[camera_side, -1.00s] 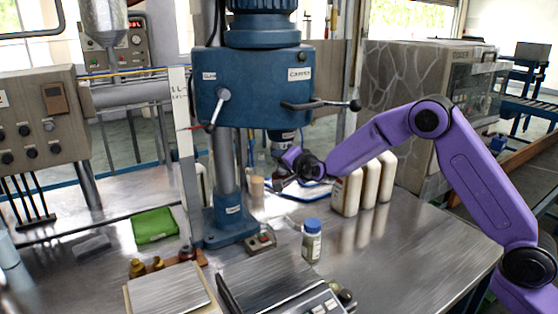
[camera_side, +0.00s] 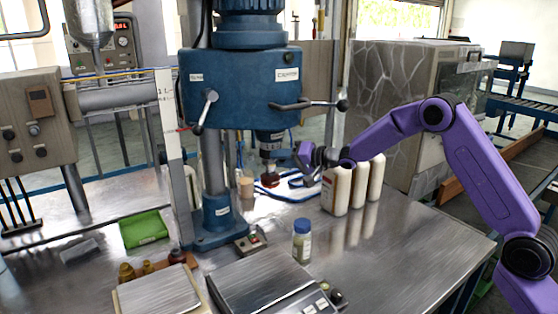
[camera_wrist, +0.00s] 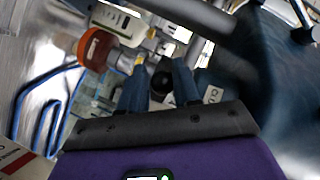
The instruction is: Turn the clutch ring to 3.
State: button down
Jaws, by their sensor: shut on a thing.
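The clutch ring (camera_side: 271,137) is the dark collar low on the spindle, under the blue drill head. In the wrist view my gripper (camera_wrist: 160,72) has its two blue fingers on either side of a dark round part, which I take to be the ring. In the side view my gripper (camera_side: 292,158) reaches the spindle from the right, and the exact contact is too small to see. The spindle's lower end (camera_side: 269,166) is pale with a red-brown tip; it shows orange in the wrist view (camera_wrist: 95,47). No ring number is readable.
The blue drill head (camera_side: 240,90) with its lever handles (camera_side: 310,104) is just above. White bottles (camera_side: 338,190) stand close on the right. A blue-capped jar (camera_side: 302,240), a scale (camera_side: 262,285) and a green tray (camera_side: 143,229) are on the steel bench. Blue tubing (camera_side: 290,190) lies behind the spindle.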

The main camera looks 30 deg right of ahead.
jog(key=shift+w+d+r+n+g+y, duration=0.1)
jog(key=shift+d+r+n+g+y, duration=0.2)
jog(key=shift+n+g+y, duration=0.4)
jog(key=shift+w+d+r+n+g+y, duration=0.1)
jog(key=shift+d+n+g+y, duration=0.3)
jog(key=shift+n+y, duration=0.55)
jog(key=shift+y, duration=0.25)
jog(key=c, duration=1)
grip_release()
jog(key=shift+o, duration=0.2)
jog(key=shift+d, duration=0.1)
jog(key=shift+s+f, duration=0.1)
jog(key=shift+f, duration=0.05)
jog(key=shift+d, duration=0.15)
jog(key=v, duration=1.7)
jog(key=shift+r, duration=0.25)
